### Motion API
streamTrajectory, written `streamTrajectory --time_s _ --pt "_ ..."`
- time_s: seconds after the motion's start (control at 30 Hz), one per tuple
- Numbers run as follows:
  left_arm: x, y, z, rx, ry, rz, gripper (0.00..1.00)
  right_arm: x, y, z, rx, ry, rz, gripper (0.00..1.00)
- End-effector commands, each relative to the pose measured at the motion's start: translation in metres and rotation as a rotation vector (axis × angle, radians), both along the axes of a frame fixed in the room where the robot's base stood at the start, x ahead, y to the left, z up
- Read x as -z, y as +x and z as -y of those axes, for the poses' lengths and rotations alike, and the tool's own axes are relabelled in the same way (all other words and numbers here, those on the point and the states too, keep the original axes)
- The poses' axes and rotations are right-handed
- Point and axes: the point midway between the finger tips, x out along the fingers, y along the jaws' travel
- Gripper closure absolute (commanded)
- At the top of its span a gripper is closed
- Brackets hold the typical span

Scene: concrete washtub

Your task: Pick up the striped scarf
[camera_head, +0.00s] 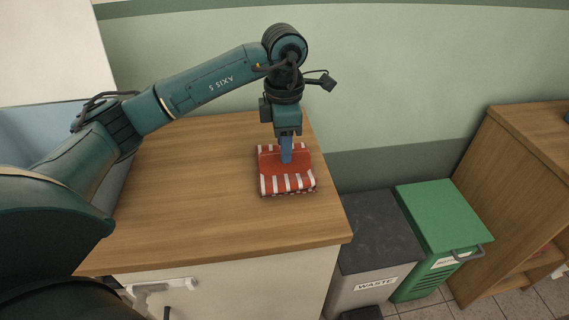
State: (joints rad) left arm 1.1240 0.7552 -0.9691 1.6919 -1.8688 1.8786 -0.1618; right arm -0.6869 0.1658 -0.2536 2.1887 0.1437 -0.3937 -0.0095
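The striped scarf (287,183), red with white stripes along its edges, lies folded on the wooden counter near its right end. My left gripper (286,158) points down over the middle of the scarf, with its blue fingertips at or just above the red cloth. The fingers overlap from this angle, so I cannot tell whether they are open or shut, or whether they touch the cloth. My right gripper is not in view.
The wooden counter (190,190) is clear to the left of the scarf. A grey waste bin (375,235) and a green bin (440,215) stand to its right. A wooden cabinet (520,190) is at the far right. A green wall rises behind.

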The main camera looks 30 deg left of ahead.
Motion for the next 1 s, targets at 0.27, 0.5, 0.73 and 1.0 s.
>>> streamTrajectory --time_s 0.27,0.5,0.73,1.0 --pt "0.018 0.0 0.0 0.0 -0.001 0.001 0.6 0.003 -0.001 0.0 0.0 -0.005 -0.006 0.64" --pt "0.018 0.0 0.0 0.0 -0.001 0.001 0.6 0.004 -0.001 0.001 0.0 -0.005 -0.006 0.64" --pt "0.021 0.0 0.0 0.0 0.001 0.001 0.6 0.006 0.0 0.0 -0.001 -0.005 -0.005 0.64" --pt "0.021 0.0 0.0 0.0 0.0 0.0 0.76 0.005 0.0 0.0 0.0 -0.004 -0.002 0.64"
